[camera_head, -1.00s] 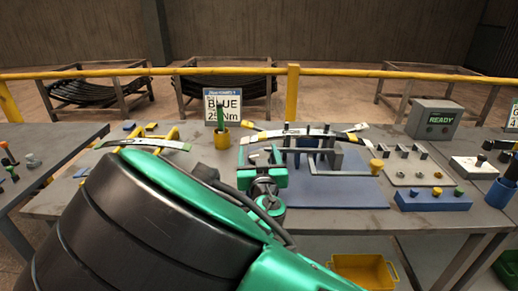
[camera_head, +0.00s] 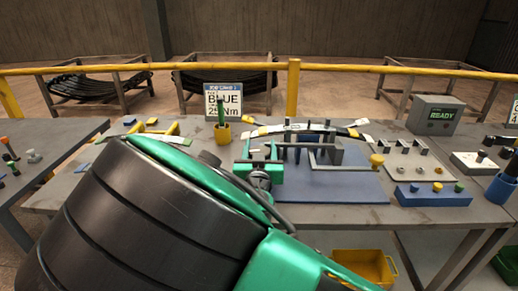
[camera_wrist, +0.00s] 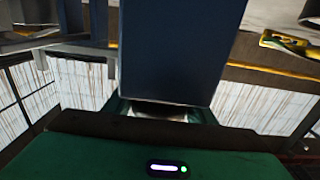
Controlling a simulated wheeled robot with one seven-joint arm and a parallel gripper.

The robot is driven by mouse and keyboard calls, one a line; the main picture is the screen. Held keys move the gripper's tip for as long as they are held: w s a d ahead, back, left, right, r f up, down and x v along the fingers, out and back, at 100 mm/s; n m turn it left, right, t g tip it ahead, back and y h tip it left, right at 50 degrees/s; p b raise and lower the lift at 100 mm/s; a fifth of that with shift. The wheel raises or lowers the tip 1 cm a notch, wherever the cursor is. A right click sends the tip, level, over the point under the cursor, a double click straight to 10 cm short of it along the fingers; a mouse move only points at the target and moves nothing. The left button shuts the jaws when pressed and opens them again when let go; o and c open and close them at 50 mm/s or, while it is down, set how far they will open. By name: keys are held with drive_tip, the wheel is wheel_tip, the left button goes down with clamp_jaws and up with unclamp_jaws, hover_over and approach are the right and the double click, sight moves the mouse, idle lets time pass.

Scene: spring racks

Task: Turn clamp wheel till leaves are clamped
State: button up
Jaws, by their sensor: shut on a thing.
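My gripper (camera_head: 263,160) is at the left end of the clamp fixture (camera_head: 330,155) on the blue base plate (camera_head: 340,190). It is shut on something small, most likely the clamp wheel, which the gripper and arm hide. The leaves (camera_head: 296,126) lie as a shallow arched stack across the top of the fixture, with light and yellow ends. In the wrist view a large dark blue block (camera_wrist: 180,50) fills the middle, just beyond my gripper. I cannot tell whether the leaves are pressed tight.
A blue block with knobs (camera_head: 433,195), a grey READY box (camera_head: 434,115) and a yellow cup (camera_head: 221,133) stand nearby. My arm covers the left front of the bench.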

drive_tip(key=m+g+h, duration=0.1)
drive_tip(key=m+h, duration=0.1)
drive_tip(key=h, duration=0.2)
drive_tip(key=d+m+g+h, duration=0.1)
drive_tip(key=m+h, duration=0.2)
drive_tip(key=shift+s+d+h, duration=0.15)
drive_tip(key=shift+d+h, duration=0.05)
drive_tip(key=shift+h, duration=0.2)
drive_tip(key=shift+s+d+m+g+h, duration=0.15)
drive_tip(key=shift+m+g+h, duration=0.6)
drive_tip(key=shift+h, duration=0.1)
drive_tip(key=shift+s+d+m+g+h, duration=0.1)
drive_tip(key=shift+d+m+g+h, duration=0.1)
drive_tip(key=shift+m+g+h, duration=0.6)
drive_tip(key=shift+s+d+m+g+h, duration=0.15)
drive_tip(key=shift+m+g+h, duration=0.45)
drive_tip(key=shift+h, duration=0.35)
drive_tip(key=o, duration=1)
drive_tip(key=shift+o, duration=0.2)
drive_tip(key=v, duration=1.1)
drive_tip(key=shift+w+f, duration=0.1)
